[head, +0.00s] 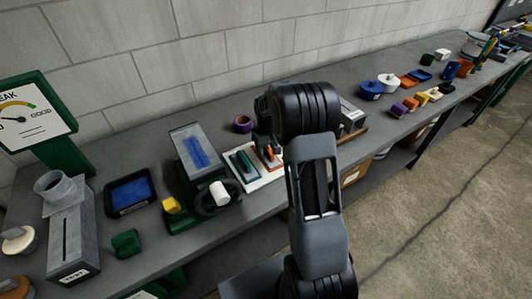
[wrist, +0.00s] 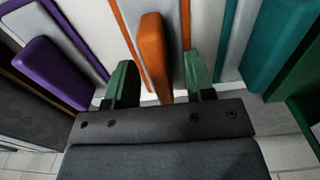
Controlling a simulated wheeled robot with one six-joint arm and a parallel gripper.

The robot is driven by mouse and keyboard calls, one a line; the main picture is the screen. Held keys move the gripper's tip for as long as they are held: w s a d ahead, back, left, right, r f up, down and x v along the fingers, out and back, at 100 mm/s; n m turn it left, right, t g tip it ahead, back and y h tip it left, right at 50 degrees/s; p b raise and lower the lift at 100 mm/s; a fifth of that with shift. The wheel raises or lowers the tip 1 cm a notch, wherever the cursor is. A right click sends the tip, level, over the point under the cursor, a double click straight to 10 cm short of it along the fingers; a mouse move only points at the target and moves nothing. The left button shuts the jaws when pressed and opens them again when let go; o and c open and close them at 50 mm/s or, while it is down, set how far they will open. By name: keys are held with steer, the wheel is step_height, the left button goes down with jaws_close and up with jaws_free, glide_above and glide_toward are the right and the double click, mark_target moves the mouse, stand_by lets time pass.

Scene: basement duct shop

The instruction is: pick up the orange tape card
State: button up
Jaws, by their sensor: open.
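The orange tape card (wrist: 153,48) is in the wrist view, with a raised orange block standing up toward my gripper. My gripper (wrist: 160,82) is open, with one green fingertip on each side of the orange block and a gap visible on both sides. In the head view the orange card (head: 268,156) lies on a white board (head: 262,181) on the bench, partly hidden by my gripper (head: 265,143) above it.
A teal card (wrist: 277,40) stands to the right of the orange one, and a purple one (wrist: 48,72) to the left. In the head view a grey machine with a handwheel (head: 196,151) is left of the board. A purple roll (head: 242,124) sits behind.

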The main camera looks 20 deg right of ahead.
jaws_close()
stand_by(0.4)
steer(key=shift+r, duration=0.5)
step_height(320, 180, up, 2)
steer(key=shift+r, duration=0.15)
steer(key=s+a+r+b, duration=0.3)
steer(key=s+a+r, duration=0.3)
steer(key=s+r, duration=0.3)
steer(key=s, duration=0.3)
steer(key=shift+s+a+r, duration=0.15)
steer(key=shift+a+r, duration=0.15)
steer(key=shift+r, duration=0.05)
